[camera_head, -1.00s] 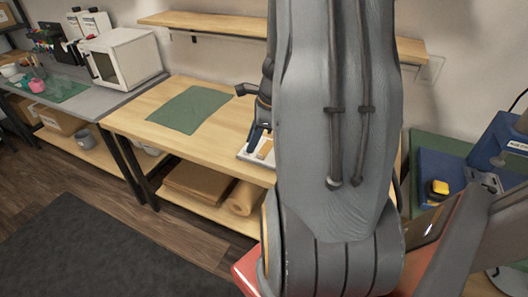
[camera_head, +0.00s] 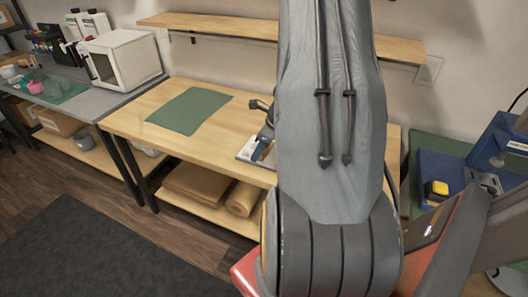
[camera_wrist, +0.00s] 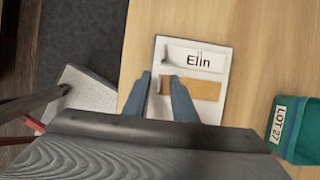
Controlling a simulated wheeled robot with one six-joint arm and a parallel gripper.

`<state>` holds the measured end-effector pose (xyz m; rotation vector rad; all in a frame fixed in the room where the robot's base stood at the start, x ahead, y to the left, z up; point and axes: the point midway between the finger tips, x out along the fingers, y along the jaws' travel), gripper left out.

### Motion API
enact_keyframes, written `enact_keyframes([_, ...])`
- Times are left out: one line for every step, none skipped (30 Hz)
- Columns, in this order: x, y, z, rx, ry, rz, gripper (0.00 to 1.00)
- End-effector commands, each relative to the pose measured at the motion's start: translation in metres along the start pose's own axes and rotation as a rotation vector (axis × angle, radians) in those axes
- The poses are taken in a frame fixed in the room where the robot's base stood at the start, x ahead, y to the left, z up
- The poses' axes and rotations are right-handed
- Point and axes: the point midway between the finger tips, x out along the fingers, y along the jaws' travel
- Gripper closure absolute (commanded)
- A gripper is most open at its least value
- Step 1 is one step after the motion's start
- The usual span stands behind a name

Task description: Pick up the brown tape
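A brown strip (camera_wrist: 205,90), which looks like the brown tape, lies on a white plate (camera_wrist: 218,62) on the wooden bench. The strip sits just below a slot with the label "Elin" (camera_wrist: 198,60). My gripper (camera_wrist: 160,76) is open in the wrist view, its two blue fingers apart. The right finger overlaps the strip's left part in the picture; I cannot tell whether they touch. In the head view, the white plate (camera_head: 246,149) shows left of my arm, which hides much of that area.
A green box marked "LOT 27" (camera_wrist: 295,130) stands right of the plate in the wrist view. A white speckled block (camera_wrist: 85,95) is at the left, by the bench edge. A green mat (camera_head: 190,110) lies on the bench's left part, with bare wood around it.

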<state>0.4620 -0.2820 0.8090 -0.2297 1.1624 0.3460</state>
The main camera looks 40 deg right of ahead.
Motion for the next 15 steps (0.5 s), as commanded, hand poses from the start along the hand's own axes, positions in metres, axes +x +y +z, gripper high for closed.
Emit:
enact_keyframes([0.0022,-0.0001,0.0,0.001,0.0,0.0,0.75])
enact_keyframes([0.0027,-0.0002,0.0,0.0,0.0,0.0,0.75])
enact_keyframes([0.0029,-0.0002,0.0,0.0,0.0,-0.001,0.75])
enact_keyframes([0.0029,-0.0003,0.0,0.0,0.0,-0.001,0.75])
enact_keyframes([0.0028,-0.0003,0.0001,0.0,0.0,-0.001,0.75])
enact_keyframes([0.0026,-0.0003,0.0001,0.0,0.0,-0.001,0.75])
enact_keyframes([0.0026,-0.0003,0.0001,0.0,0.0,-0.001,0.75])
enact_keyframes([0.0026,-0.0003,0.0001,0.0,0.0,-0.001,0.77])
enact_keyframes([0.0025,-0.0002,0.0001,0.0,0.0,-0.001,0.83])
enact_keyframes([0.0025,-0.0002,0.0001,0.0,0.0,-0.001,0.89])
enact_keyframes([0.0025,-0.0002,0.0002,0.0,0.0,-0.001,0.94])
enact_keyframes([0.0025,-0.0002,0.0001,0.0,0.0,-0.001,1.0])
enact_keyframes([0.0025,-0.0002,0.0001,0.0,0.0,-0.001,1.0])
enact_keyframes([0.0024,-0.0002,0.0001,-0.001,0.0,-0.001,1.0])
enact_keyframes([0.0024,-0.0002,0.0001,-0.001,0.0,-0.001,1.0])
